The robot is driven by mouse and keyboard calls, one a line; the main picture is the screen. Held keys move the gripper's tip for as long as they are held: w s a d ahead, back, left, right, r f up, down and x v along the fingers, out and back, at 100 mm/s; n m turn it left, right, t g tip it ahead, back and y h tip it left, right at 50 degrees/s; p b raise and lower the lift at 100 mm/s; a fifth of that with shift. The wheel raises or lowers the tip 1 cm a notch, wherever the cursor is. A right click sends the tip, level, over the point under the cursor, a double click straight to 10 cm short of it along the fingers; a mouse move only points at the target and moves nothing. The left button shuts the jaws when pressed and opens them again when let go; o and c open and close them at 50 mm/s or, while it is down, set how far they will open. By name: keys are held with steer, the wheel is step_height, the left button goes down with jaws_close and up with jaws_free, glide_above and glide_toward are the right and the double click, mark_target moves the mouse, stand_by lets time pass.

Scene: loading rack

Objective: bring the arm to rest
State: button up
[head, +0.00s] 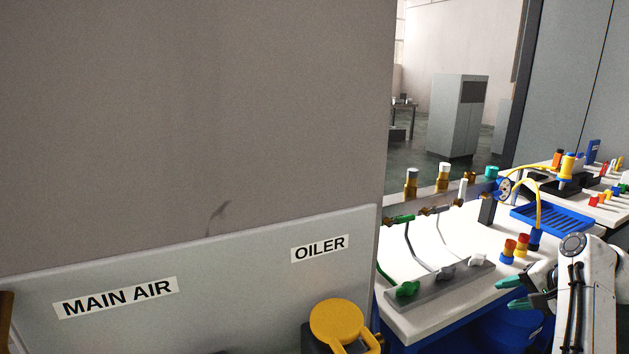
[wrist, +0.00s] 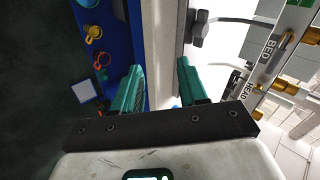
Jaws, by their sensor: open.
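My gripper (head: 519,291) is at the lower right of the head view, by the front edge of the white-topped bench (head: 448,305). Its green fingers are apart with nothing between them. In the wrist view my gripper (wrist: 160,88) is also open and empty, with the bench edge (wrist: 160,40) running behind the gap. My white arm comes in from the right edge of the head view.
A grey panel labelled MAIN AIR and OILER (head: 200,280) fills the left. A yellow-topped part (head: 337,322) stands before it. A grey valve strip (head: 440,288), red-and-yellow parts (head: 516,247) and a blue tray (head: 550,220) are on the bench. A blue bin (wrist: 115,30) lies below.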

steer(key=s+a+f+n+g+h, duration=0.1)
steer(key=s+a+f+n+g, duration=0.15)
steer(key=s+a+f, duration=0.45)
steer(key=s+a+f+n+g+h, duration=0.1)
steer(key=s+a+f+n+g, duration=0.2)
steer(key=s+f, duration=0.8)
steer(key=s+a+f+n+g, duration=0.1)
steer(key=s+a+n, duration=0.2)
steer(key=s, duration=0.9)
steer(key=s+a+f+n+g+h, duration=0.1)
steer(key=s+a+f+n, duration=0.1)
steer(key=s+a, duration=0.6)
steer(key=s+n, duration=0.1)
steer(key=s, duration=0.4)
steer(key=shift+s, duration=0.15)
